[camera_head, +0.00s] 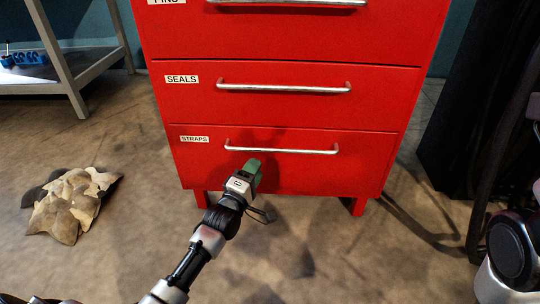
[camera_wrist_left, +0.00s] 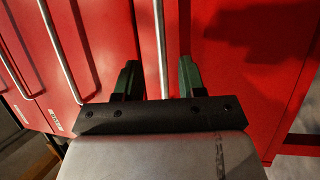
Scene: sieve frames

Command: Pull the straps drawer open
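The straps drawer (camera_head: 310,168) is the lowest drawer of the red cabinet, with a white STRAPS label (camera_head: 194,139) at its upper left. Its front looks flush with the cabinet, so it appears shut. Its metal bar handle (camera_head: 300,151) is horizontal; in the left wrist view the handle (camera_wrist_left: 160,45) runs vertically. My left gripper (camera_head: 252,168) is at the left part of this handle. In the left wrist view my left gripper (camera_wrist_left: 158,78) is open, with the handle between its green-tipped fingers and gaps visible on both sides. My right gripper is not in view.
The SEALS drawer (camera_head: 350,108) and another drawer (camera_head: 290,35) above look shut. A crumpled tan heap (camera_head: 70,205) lies on the floor at left. A grey table (camera_head: 75,65) stands back left. The floor before the cabinet is mostly clear.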

